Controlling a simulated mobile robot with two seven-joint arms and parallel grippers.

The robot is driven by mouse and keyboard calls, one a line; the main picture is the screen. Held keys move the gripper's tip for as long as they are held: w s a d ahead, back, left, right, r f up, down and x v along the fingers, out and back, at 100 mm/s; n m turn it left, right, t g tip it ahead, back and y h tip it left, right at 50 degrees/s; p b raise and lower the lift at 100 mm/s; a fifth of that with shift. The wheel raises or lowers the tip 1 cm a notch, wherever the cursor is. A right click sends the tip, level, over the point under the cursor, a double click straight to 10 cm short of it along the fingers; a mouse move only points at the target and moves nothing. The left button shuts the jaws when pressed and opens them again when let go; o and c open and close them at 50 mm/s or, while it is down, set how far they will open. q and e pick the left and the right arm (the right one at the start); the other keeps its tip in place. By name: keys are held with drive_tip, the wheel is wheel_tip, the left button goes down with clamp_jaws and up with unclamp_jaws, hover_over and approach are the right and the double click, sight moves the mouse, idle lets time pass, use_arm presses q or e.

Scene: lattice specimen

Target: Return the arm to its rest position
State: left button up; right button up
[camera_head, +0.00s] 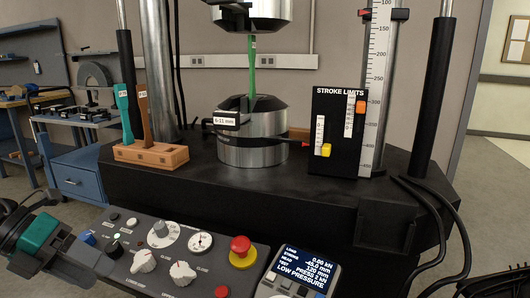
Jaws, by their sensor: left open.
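My left gripper (92,252) is at the lower left, by the left end of the control panel (215,240). It is open, and nothing shows between its fingers. A teal block (40,232) shows on the dark body of that hand. The rest of my left arm is cut off by the left edge. My right gripper is not in view. A green lattice specimen (252,60) stands upright between the upper grip (250,14) and the lower grip (252,145) of the test machine, well apart from my left gripper.
A wooden holder (150,155) with a teal and a brown upright piece stands left of the lower grip. A red knob (241,250) and a lit display (306,270) reading "LOW PRESSURE" are on the panel. A stroke limits board (338,140) and black cables (440,225) are at the right.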

use_arm(q)
wheel_tip(320, 180, down, 10)
drive_tip(key=s+a+r+n+t+y+p, duration=0.1)
drive_tip(key=s+a+n+t+y+p, duration=0.15)
drive_tip(key=n+t+p, duration=1.35)
drive_tip(key=s+d+f+n+g+y+b, duration=0.2)
drive_tip(key=s+d+f+n+g, duration=0.1)
drive_tip(key=d+n, duration=0.4)
drive_tip(key=s+d+f+n+g+y+b, duration=0.2)
drive_tip(key=s+d+f+n+g, duration=0.2)
drive_tip(key=d+n, duration=0.4)
drive_tip(key=f+n, duration=0.1)
drive_tip(key=n, duration=0.2)
drive_tip(key=shift+s+d+g, duration=0.15)
drive_tip(key=shift+d+g, duration=0.1)
drive_tip(key=shift+g, duration=0.05)
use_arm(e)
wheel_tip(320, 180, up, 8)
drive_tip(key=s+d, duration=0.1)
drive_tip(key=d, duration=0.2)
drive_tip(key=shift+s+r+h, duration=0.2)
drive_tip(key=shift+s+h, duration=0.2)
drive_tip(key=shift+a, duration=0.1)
